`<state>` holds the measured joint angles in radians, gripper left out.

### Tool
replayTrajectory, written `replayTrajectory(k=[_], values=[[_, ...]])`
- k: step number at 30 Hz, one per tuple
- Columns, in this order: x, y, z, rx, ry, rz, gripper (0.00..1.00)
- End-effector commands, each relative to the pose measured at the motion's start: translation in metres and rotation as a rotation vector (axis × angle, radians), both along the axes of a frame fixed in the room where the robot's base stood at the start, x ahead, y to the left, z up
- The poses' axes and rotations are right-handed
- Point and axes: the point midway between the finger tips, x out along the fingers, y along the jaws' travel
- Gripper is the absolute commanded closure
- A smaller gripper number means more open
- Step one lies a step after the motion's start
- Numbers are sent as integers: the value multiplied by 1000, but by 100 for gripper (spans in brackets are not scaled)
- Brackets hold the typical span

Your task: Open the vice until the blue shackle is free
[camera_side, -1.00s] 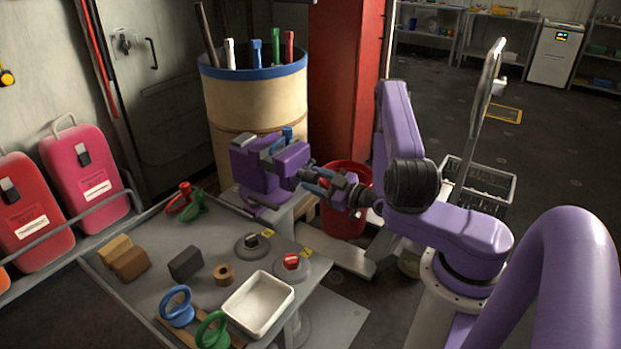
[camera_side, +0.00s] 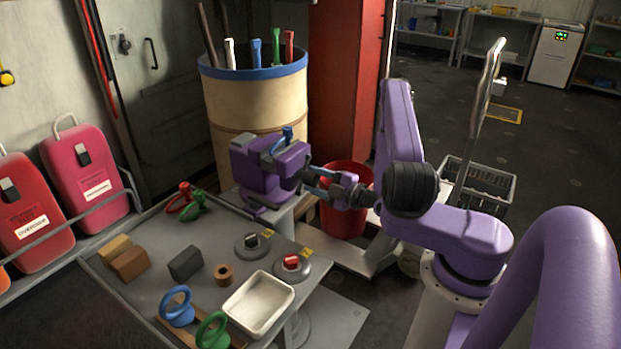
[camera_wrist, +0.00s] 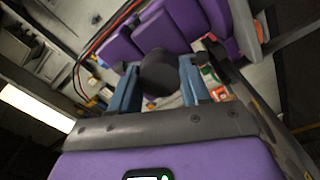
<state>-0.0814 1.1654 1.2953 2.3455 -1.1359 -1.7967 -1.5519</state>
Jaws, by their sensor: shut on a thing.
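The purple vice (camera_side: 258,170) stands on a grey stand beyond the work table, with grey jaw tops. The blue shackle (camera_side: 287,133) sticks up at the vice jaws; its lower part is hidden between them, and I cannot tell whether both jaws touch it. My gripper (camera_side: 311,181) is at the right end of the vice, shut on the dark vice handle. In the wrist view, the blue fingers sit on either side of the round dark handle (camera_wrist: 158,73), with the purple vice body (camera_wrist: 172,25) behind it.
The grey table (camera_side: 215,230) holds a white tray (camera_side: 258,302), brown blocks (camera_side: 128,262), a dark block (camera_side: 185,263) and blue, green and red shackles. A barrel (camera_side: 255,105) of tools stands behind the vice. A red bucket (camera_side: 345,212) stands below my gripper.

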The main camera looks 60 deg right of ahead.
Motion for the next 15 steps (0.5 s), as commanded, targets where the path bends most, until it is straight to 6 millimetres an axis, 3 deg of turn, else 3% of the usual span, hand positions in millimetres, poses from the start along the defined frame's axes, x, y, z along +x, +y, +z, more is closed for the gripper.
replayTrajectory(k=[15], values=[[-2, 0, 0, -623, 2, -2, 100]])
